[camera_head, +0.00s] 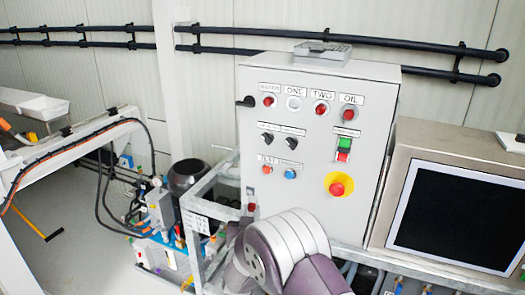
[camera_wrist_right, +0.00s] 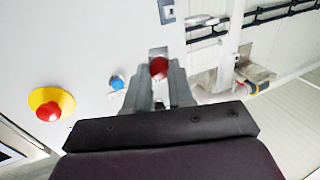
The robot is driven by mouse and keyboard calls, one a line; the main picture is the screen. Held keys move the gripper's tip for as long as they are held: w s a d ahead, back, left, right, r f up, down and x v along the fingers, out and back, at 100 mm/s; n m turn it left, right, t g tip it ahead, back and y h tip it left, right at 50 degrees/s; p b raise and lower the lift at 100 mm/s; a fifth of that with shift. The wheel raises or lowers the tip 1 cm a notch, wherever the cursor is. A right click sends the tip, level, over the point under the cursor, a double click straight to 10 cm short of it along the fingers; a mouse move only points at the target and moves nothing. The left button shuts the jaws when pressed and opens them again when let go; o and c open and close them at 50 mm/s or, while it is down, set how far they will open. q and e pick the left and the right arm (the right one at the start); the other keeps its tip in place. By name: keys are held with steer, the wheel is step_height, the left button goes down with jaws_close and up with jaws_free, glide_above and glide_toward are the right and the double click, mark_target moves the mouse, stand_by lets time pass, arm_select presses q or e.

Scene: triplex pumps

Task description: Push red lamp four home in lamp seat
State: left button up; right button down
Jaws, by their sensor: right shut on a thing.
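My right gripper (camera_wrist_right: 160,90) is shut on a red lamp (camera_wrist_right: 158,68), which shows between the fingertips in the wrist view. In the head view, my right forearm hides most of the gripper; a small red spot (camera_head: 252,207) shows at the lower left of the grey control panel (camera_head: 312,212). Whether the lamp touches the panel, I cannot tell. In the panel's top row, a pale round seat or lens (camera_head: 294,103) sits under the label ONE. Red lamps sit beside it: one at the left (camera_head: 268,101), one under TWO (camera_head: 321,108), one under OIL (camera_head: 348,114). My left gripper is out of view.
The panel also carries dark knobs (camera_head: 266,139), a blue button (camera_head: 290,173), a green-and-red switch (camera_head: 343,147) and a yellow-ringed red stop button (camera_head: 337,188). A dark screen (camera_head: 455,215) stands to the right. A metal frame (camera_head: 205,205) runs along the left.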

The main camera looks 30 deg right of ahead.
steer(key=s+d+r+m+g+h+p, duration=0.2)
steer(key=r+p, duration=0.2)
steer(key=r, duration=0.9)
steer(key=s+d+r+m+g+h+p, duration=0.2)
steer(key=r+h+p, duration=0.15)
steer(key=r, duration=1.05)
arm_select(q)
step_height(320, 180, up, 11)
steer(key=p, duration=0.1)
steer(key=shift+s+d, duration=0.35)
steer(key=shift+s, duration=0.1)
arm_select(e)
steer(key=shift+y, duration=0.45)
steer(key=x, duration=0.5)
steer(key=shift+w+d+f, duration=0.2)
steer(key=shift+w+d, duration=0.05)
arm_select(q)
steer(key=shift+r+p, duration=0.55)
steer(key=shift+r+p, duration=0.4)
steer(key=shift+p, duration=0.05)
arm_select(e)
steer(key=shift+x, duration=1.8)
